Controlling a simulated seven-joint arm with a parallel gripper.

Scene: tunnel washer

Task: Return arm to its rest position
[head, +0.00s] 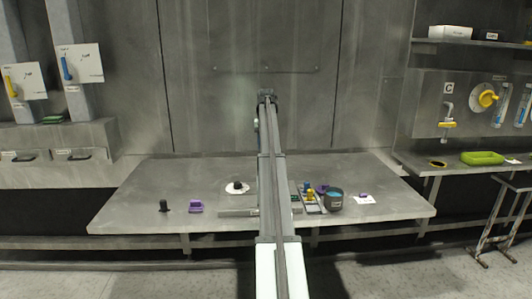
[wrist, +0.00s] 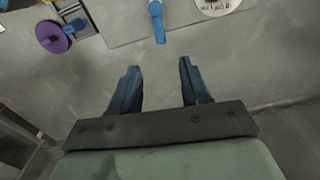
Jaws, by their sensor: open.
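My gripper (wrist: 159,76) shows in the wrist view with its two blue fingers apart and nothing between them. In the head view my arm reaches straight out over the middle of the metal table (head: 140,200), its far end up near the back wall and above the tabletop. My arm hides the strip of table behind it. In the wrist view a blue part (wrist: 156,20) lies beyond the fingertips, apart from them. A purple disc (wrist: 52,38) is at the upper left, and a white round plate (wrist: 217,6) with writing is at the top edge.
A black knob (head: 164,206), a purple block (head: 196,206) and a white disc with a black piece (head: 237,187) stand left of my arm.

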